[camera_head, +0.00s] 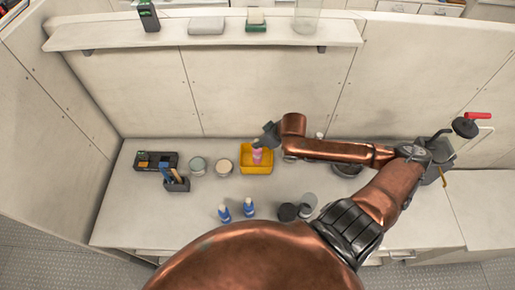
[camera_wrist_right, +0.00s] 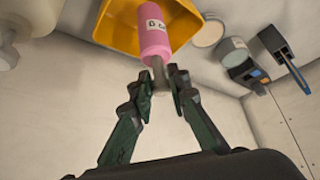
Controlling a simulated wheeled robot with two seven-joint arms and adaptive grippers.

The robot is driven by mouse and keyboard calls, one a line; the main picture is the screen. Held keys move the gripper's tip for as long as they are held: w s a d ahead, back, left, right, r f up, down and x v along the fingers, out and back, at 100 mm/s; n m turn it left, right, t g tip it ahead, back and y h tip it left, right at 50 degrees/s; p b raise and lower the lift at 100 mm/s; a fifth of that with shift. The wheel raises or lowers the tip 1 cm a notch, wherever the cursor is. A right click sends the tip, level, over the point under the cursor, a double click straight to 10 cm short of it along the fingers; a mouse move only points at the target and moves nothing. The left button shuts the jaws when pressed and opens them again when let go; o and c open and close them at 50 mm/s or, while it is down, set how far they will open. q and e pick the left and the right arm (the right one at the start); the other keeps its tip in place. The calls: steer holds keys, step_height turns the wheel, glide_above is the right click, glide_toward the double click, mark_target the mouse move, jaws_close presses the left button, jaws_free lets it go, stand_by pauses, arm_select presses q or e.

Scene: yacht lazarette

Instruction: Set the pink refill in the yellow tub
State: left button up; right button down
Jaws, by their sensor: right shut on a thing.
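The pink refill (camera_head: 257,156) is a pink bottle with a white label and a grey neck. It stands out in the right wrist view (camera_wrist_right: 153,32). My right gripper (camera_head: 260,143) is shut on its neck, and the two dark green fingers show in the right wrist view (camera_wrist_right: 160,88). The yellow tub (camera_head: 257,170) sits on the bench, and it also shows in the right wrist view (camera_wrist_right: 118,34). The refill is within the tub's outline; I cannot tell whether it touches the tub floor. My left gripper is not in view.
Left of the tub are round containers (camera_head: 223,167), a caddy with tools (camera_head: 176,183) and a dark tray (camera_head: 156,160). Two blue bottles (camera_head: 224,213) stand in front, with a dark round thing (camera_head: 287,212) to their right. A shelf (camera_head: 120,35) runs above. The bench's front left is clear.

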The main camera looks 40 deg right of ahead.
steer(key=shift+w+d+f, duration=0.1)
steer(key=shift+w+f, duration=0.5)
steer(key=shift+f, duration=1.8)
steer(key=c, duration=1.8)
jaws_free()
steer(key=shift+c, duration=0.2)
steer(key=p+v, duration=0.1)
steer(key=v, duration=1.1)
